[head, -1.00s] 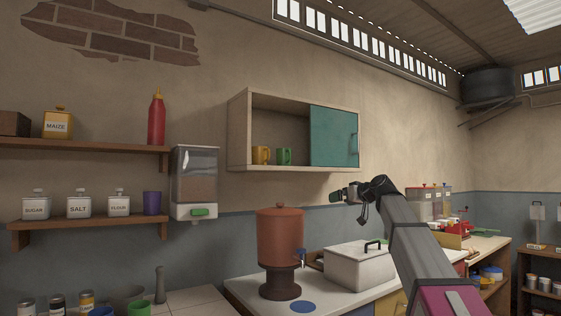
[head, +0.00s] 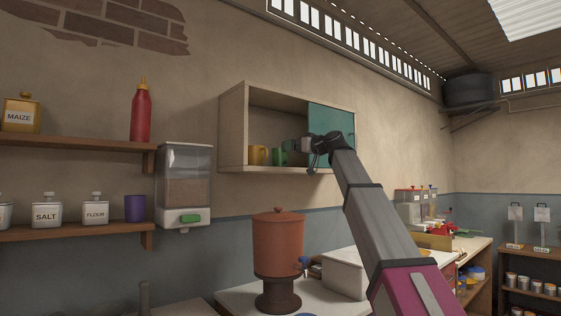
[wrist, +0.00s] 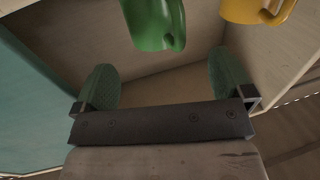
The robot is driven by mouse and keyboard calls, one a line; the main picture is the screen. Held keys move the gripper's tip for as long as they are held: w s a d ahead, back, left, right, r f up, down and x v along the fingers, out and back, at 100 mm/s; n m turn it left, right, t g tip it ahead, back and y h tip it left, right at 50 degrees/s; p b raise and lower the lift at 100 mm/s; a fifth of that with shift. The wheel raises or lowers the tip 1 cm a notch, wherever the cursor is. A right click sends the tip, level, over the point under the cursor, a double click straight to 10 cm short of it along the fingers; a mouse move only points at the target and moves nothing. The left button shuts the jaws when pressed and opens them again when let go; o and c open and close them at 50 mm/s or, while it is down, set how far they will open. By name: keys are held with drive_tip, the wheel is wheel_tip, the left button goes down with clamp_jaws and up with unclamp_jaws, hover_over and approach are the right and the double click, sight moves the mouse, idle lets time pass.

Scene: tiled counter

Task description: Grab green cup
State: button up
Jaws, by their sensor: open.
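A green cup (head: 279,157) stands inside the open left part of a wall cabinet (head: 234,130), beside a yellow cup (head: 258,155). My gripper (head: 297,147) is at the cabinet's open front, just right of the green cup, and partly hidden by my wrist. In the wrist view, the two green finger pads (wrist: 164,82) are spread apart with nothing between them. There the green cup (wrist: 154,22) is beyond the fingertips, roughly in line with the gap and cut off by the top edge. The yellow cup (wrist: 258,10) is to its right.
A teal door (head: 333,128) covers the cabinet's right part, close to my gripper. A grain dispenser (head: 184,185) hangs to the cabinet's left.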

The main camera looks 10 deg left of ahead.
sight(282, 158)
drive_tip(key=shift+f+x, duration=0.2)
drive_tip(key=shift+x, duration=2.55)
drive_tip(key=shift+d, duration=0.1)
drive_tip(key=c, duration=1.1)
